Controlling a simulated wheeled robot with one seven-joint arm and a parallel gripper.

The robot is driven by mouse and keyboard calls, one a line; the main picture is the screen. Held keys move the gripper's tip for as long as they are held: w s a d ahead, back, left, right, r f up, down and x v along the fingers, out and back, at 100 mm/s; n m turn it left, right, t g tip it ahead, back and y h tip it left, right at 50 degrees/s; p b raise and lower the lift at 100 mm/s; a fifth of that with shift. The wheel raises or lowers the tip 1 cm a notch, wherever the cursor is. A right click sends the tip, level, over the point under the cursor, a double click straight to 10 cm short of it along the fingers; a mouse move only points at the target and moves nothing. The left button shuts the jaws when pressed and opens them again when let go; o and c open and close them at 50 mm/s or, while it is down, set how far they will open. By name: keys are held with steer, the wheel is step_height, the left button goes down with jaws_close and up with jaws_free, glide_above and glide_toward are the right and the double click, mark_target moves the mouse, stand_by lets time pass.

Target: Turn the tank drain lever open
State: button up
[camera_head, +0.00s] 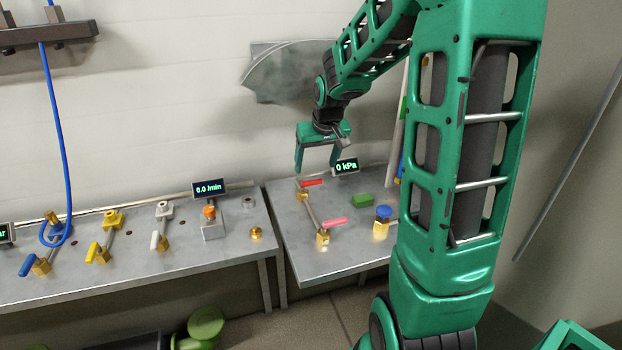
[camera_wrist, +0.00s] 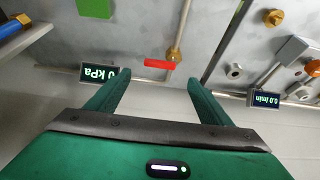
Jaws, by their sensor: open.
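Two lever valves stand on the right bench, joined by a pipe (camera_head: 309,208). The rear one has a red handle (camera_head: 313,183), also seen in the wrist view (camera_wrist: 160,64). The front one has a pinkish-red handle (camera_head: 335,223) on a brass body (camera_head: 322,239). No label shows which is the tank drain lever. My gripper (camera_head: 317,168) points down over the back of the right bench, near the red handle. In the wrist view its open, empty fingers (camera_wrist: 159,80) sit either side of that handle in the picture, apparently short of it.
A "0 kPa" display (camera_head: 346,166) stands close to my gripper. A green block (camera_head: 363,200) and a blue-topped brass fitting (camera_head: 383,213) are to the right. The left bench (camera_head: 140,272) holds yellow and white levers and a flow display (camera_head: 209,188).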

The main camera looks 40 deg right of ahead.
mark_target(312, 181)
steer(key=x, duration=0.7)
steer(key=shift+w+f, duration=0.15)
steer(key=shift+f, duration=0.15)
steer(key=c, duration=1)
